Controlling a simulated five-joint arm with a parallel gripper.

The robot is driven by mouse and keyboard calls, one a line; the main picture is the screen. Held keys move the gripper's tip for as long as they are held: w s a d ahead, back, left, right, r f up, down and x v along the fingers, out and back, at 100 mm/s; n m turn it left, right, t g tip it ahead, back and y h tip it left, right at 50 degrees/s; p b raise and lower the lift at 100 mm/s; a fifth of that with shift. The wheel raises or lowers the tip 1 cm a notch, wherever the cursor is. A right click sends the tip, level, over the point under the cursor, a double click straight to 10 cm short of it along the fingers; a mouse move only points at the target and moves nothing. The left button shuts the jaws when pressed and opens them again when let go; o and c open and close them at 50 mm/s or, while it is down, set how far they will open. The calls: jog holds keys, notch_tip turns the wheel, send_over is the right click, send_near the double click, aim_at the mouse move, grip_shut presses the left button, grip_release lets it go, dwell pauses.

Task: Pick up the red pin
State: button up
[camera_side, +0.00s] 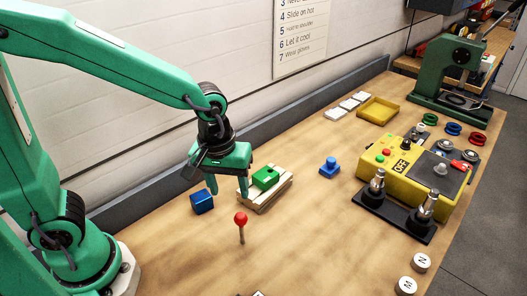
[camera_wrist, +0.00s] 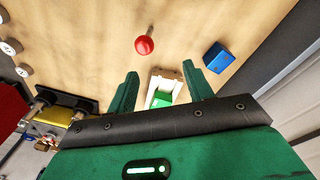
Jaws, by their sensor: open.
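The red pin (camera_side: 241,220) has a round red ball on a thin pale stem and stands upright on the wooden bench. It also shows in the wrist view (camera_wrist: 144,45), beyond the fingertips and a little left of the gap between them. My gripper (camera_side: 229,188) is open and empty, with its green fingers pointing down, behind the pin in the side view. In the wrist view my gripper (camera_wrist: 160,80) has its fingers spread wide. The fingers are apart from the pin.
A pale wooden tray (camera_side: 283,192) holding a green block (camera_side: 265,177) lies close behind my gripper. A blue cube (camera_side: 202,202) sits left of it. A blue knobbed piece (camera_side: 329,168) and a yellow machine (camera_side: 387,158) stand to the right. The bench front is mostly clear.

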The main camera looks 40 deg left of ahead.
aim_at(241, 215)
jog(key=shift+n+g, duration=0.6)
jog(key=shift+n, duration=0.2)
jog(key=d+f, duration=0.1)
jog(key=f, duration=0.1)
jog(key=d+f, duration=0.2)
jog(key=shift+w, duration=0.15)
jog(key=shift+f, duration=1.35)
jog(key=shift+f, duration=0.1)
jog(key=shift+f, duration=2.55)
jog(key=c, duration=1)
